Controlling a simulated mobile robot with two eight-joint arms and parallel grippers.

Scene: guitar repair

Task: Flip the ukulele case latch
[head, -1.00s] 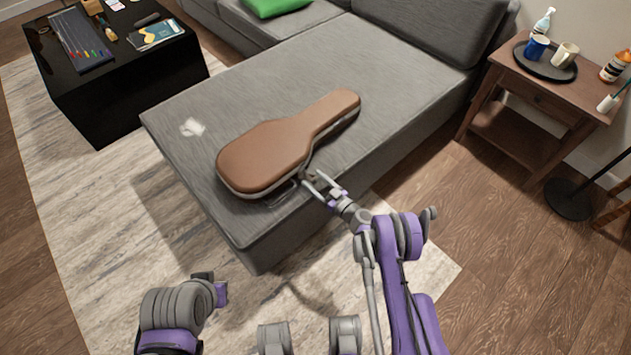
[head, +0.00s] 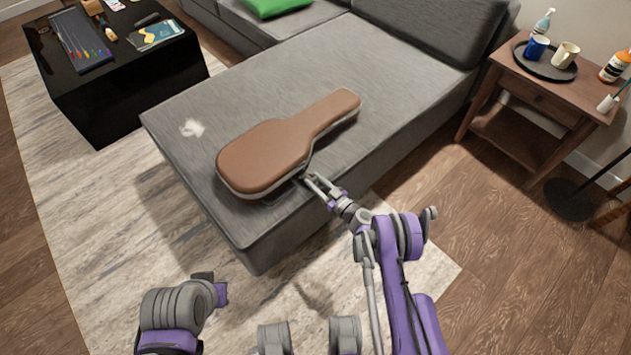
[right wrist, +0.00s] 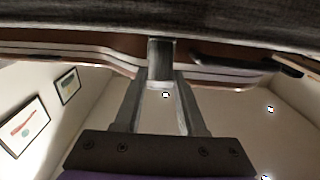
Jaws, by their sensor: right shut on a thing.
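The ukulele case (head: 270,155) is brown with a pale rim and lies closed on the grey sofa seat, neck to the upper right. My right gripper (head: 308,180) is at the near side of the case, by the waist. In the right wrist view, the fingers (right wrist: 160,75) converge at the rim of the case (right wrist: 105,55), shut on a small metal piece there, which looks like the latch. The fingertips mostly hide it. A dark handle-like part (right wrist: 235,66) sits beside it on the rim. My left arm is folded at lower left; its gripper does not show.
The grey sofa seat (head: 400,110) has free room around the case, with a small white patch (head: 192,128) to the left. A black table (head: 130,80) stands at upper left. A wooden side table (head: 560,95) with a tray and mugs stands at right.

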